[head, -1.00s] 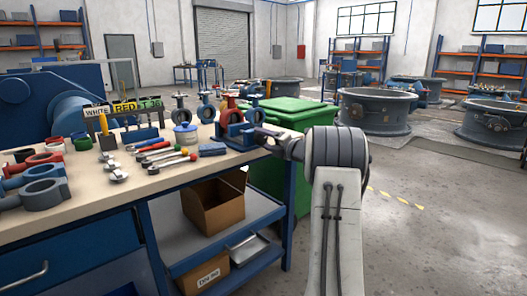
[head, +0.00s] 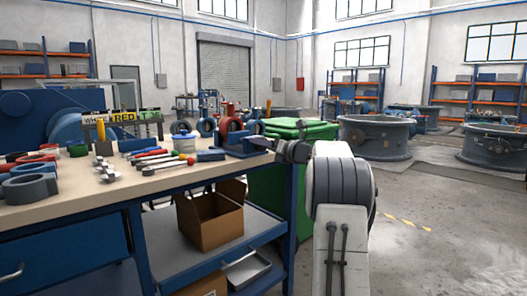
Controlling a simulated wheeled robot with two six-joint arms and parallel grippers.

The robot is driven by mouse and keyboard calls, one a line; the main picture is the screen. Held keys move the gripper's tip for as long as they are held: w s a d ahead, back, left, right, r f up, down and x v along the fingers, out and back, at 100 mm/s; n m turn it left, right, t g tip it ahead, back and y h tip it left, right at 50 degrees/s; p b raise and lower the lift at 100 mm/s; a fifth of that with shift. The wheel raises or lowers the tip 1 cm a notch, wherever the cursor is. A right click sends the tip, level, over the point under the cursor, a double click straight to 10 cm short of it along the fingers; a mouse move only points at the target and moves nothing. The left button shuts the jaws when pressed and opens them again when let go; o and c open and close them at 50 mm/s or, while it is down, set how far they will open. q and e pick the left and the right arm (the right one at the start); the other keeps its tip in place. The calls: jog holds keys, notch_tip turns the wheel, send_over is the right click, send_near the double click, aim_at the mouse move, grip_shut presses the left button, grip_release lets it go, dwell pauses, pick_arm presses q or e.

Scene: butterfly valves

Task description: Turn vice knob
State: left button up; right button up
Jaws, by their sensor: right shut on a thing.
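The blue vice (head: 237,141) stands on the right end of the workbench, with a red ring-shaped valve body (head: 224,126) at its upper left. My right gripper (head: 264,143) reaches in from the right at the vice's right side, where the knob would sit. It is shut on the vice knob, which is small and mostly hidden by the fingers. My right arm covers the area right of the bench. My left gripper is not in view.
The workbench (head: 100,190) carries several ring valve bodies, wrenches with coloured handles (head: 158,157) and a colour-label rack (head: 122,116). A green bin (head: 270,190) stands close behind my right arm. A cardboard box (head: 210,218) sits on the lower shelf. Open floor lies at right.

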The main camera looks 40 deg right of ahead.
jog(key=shift+f, duration=0.1)
dwell(0.5)
jog(key=o, duration=1.4)
jog(key=shift+s+d+p, duration=0.15)
jog(key=shift+s+p, duration=0.1)
jog(key=shift+s, duration=1.5)
jog(key=shift+s+d+p, duration=0.15)
jog(key=shift+s+p, duration=0.05)
jog(key=shift+s, duration=1.5)
jog(key=shift+s+d+p, duration=0.15)
jog(key=shift+s+p, duration=0.1)
jog(key=shift+s, duration=1.5)
jog(key=shift+w, duration=0.1)
